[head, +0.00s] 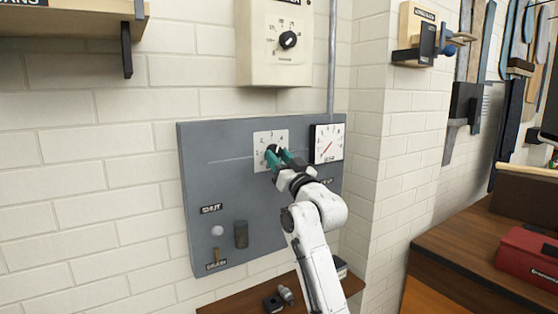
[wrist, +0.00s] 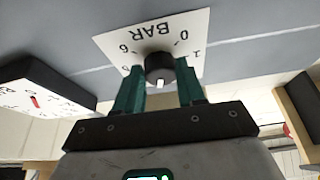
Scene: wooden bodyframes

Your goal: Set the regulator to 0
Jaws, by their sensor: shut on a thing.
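The regulator is a black round knob (wrist: 160,68) on a white dial plate (head: 259,138) marked BAR, with numerals around it, on the grey panel. In the wrist view the plate (wrist: 118,38) appears upside down, with 0 at the right of the BAR lettering and 6 at the left. The knob's white mark points away from BAR, toward the side where 3 shows in the head view; the nearest numerals are hidden. My gripper (head: 279,158) has its teal fingers on both sides of the knob, shut on it; they also show in the wrist view (wrist: 160,90).
A white gauge (head: 327,143) with a red needle sits just right of the dial. Below are a SHUT label, a DRAIN label and a small lever. A cream box (head: 268,65) with another black knob is above. A wooden bench (head: 470,260) stands at right.

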